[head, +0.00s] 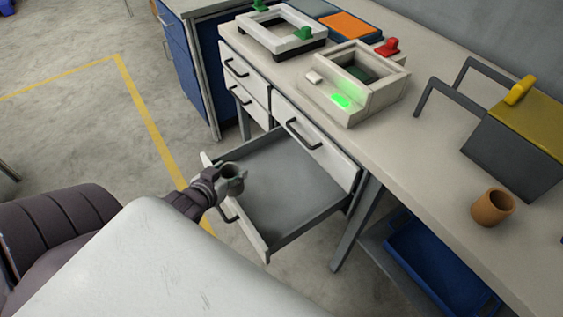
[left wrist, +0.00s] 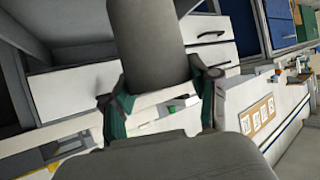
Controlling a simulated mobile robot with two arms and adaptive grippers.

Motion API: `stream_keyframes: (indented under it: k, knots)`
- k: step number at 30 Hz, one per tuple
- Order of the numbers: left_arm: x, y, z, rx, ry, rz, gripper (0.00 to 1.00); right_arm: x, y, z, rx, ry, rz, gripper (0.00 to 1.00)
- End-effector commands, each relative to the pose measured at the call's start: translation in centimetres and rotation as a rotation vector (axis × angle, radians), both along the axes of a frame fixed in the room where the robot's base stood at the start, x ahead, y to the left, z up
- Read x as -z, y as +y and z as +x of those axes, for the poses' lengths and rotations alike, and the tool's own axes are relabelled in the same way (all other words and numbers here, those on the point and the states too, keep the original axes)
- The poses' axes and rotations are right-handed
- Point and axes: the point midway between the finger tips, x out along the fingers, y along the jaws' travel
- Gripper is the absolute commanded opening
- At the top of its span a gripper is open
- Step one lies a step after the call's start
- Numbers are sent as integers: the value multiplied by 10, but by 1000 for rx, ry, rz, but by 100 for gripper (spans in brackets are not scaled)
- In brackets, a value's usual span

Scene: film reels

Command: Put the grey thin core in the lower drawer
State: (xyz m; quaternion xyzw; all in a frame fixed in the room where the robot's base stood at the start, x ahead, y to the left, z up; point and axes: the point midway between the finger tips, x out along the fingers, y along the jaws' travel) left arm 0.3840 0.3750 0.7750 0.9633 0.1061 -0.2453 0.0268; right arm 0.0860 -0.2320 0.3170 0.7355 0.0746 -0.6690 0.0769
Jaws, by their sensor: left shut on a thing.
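The grey thin core shows in the left wrist view (left wrist: 148,42) as a plain grey cylinder between my fingers. In the head view the core (head: 231,170) shows its round open top. My left gripper (head: 230,182) is shut on it, and it also shows in the left wrist view (left wrist: 163,108). The lower drawer (head: 300,205) is pulled out, and its visible grey floor is bare. My left gripper and the core appear over its left front part; their height above the floor is hard to tell. My right gripper is not in view.
The bench top holds a white device with a green light (head: 352,90), a white frame (head: 280,32), a brown core (head: 492,207) and a yellow-topped grey device (head: 520,130). A blue tray (head: 435,265) is on a shelf below.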

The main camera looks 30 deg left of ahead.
Motion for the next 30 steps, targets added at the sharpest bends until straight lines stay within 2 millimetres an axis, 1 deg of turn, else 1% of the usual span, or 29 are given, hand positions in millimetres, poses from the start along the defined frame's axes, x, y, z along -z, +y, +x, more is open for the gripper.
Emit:
stream_keyframes:
  k: [1, 9, 15, 20, 21, 27, 30]
  knots:
    - [-3, -6, 16, 0, -8, -3, 25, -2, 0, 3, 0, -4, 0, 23]
    - [-4, -35, 84, 1, -7, -3, 25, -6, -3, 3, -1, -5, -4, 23]
    - [-3, -53, 127, 1, -4, -2, 25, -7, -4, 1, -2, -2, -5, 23]
    - [-3, -66, 157, 2, -3, -3, 25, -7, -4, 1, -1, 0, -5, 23]
    - [12, -64, 153, 0, 7, 0, 25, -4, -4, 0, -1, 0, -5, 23]
    - [53, -64, 153, 0, 4, -1, 25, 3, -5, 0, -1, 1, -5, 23]
    - [69, -64, 153, 0, 3, -1, 25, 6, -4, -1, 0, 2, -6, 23]
